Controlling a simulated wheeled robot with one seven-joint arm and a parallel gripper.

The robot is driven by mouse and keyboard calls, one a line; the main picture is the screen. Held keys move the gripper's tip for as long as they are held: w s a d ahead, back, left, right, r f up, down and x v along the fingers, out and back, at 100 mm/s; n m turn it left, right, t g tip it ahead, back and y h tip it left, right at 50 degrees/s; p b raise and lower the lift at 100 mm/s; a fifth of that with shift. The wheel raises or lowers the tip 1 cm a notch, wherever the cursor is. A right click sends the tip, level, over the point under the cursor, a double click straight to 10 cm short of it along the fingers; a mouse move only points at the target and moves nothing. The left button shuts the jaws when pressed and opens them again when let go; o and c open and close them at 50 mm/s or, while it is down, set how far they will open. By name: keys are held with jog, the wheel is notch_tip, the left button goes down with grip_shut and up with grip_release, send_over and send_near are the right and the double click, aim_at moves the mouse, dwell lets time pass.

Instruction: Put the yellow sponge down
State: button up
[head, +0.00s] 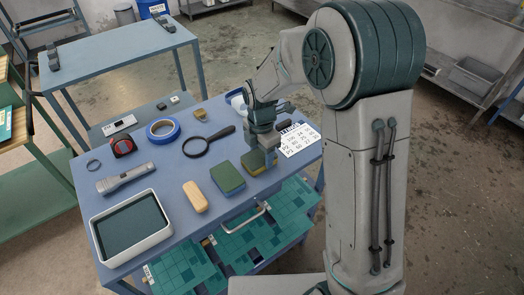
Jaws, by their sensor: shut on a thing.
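My gripper (267,156) is over the right part of the blue table, pointing down. It is shut on a sponge (252,163) with a dark green top and a yellowish lower side. The sponge is at or just above the tabletop; I cannot tell whether it touches. A plain tan-yellow rounded block (195,197) lies further left. My fingers partly hide the held sponge's right end.
On the blue table (165,185) lie a magnifier (209,141), a blue tape roll (163,130), a flashlight (126,178) and a white-rimmed tray (97,245). A printed number sheet (299,140) lies right of my gripper. Free tabletop shows between the flashlight and the tan block.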

aim_at(261, 155)
jog(key=shift+f, duration=0.2)
jog(key=o, duration=0.9)
jog(key=shift+o, duration=0.2)
notch_tip(261, 155, up, 12)
jog(key=s+d+r+m+t, duration=0.1)
jog(key=s+d+m, duration=0.5)
jog(key=s+m, duration=0.3)
jog(key=s+d+r+m+t, duration=0.1)
jog(key=s+d+m, duration=0.6)
jog(key=m, duration=0.9)
jog(key=shift+s+d+r+t, duration=0.25)
jog(key=shift+s+t, duration=0.25)
jog(key=shift+s, duration=1.1)
